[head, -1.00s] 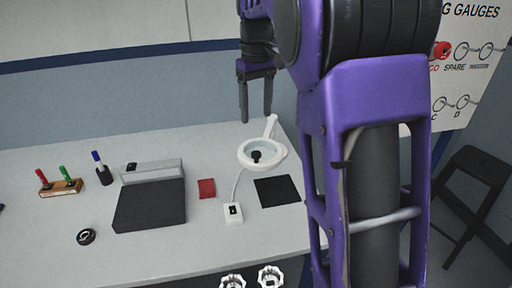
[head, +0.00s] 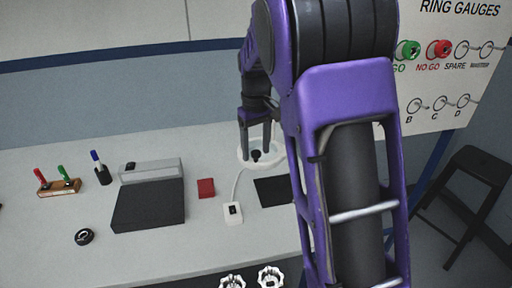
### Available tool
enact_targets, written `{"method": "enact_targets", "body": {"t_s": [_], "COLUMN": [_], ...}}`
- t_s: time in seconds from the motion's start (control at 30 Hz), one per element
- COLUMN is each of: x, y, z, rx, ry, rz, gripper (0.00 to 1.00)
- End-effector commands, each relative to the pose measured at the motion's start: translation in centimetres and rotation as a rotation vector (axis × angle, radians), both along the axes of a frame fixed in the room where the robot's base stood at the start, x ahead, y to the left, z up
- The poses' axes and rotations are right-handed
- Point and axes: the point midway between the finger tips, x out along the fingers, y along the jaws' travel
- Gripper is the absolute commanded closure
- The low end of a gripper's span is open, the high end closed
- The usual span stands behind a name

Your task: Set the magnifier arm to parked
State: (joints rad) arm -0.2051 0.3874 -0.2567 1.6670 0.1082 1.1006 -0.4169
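The magnifier arm has a white ring head (head: 243,162) with a dark knob (head: 256,155) in its middle, at the back right of the bench. My purple arm and gripper cover its right side and its white arm. My gripper (head: 256,152) points down in front of or over the ring. Its two dark fingers are apart, with the knob showing between or just below the tips. I cannot tell whether the fingers touch it. A cable runs from the ring to a white switch box (head: 233,212).
A black mat (head: 271,191) lies right of the switch box, partly behind my arm. A red block (head: 206,188), a black-and-grey device (head: 149,205), a marker holder (head: 104,176) and a wooden plug stand (head: 60,188) sit leftward. Two metal housings (head: 270,277) are at the front.

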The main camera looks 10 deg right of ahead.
Motion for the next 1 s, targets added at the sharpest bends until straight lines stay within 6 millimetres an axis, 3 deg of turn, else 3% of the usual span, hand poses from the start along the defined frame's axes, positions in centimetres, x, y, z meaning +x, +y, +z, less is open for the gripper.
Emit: {"method": "enact_targets", "body": {"t_s": [0.03, 0.3, 0.37, 1.0], "x": [0.0, -0.01, -0.01, -0.01], "y": [0.0, -0.01, -0.01, -0.01], "z": [0.01, 0.02, 0.02, 0.05], "rx": [0.0, 0.0, 0.0, 0.0], "ry": [0.0, 0.0, 0.001, 0.001], "rz": [0.0, 0.0, 0.0, 0.0], "gripper": [0.43, 0.92, 1.0, 1.0]}}
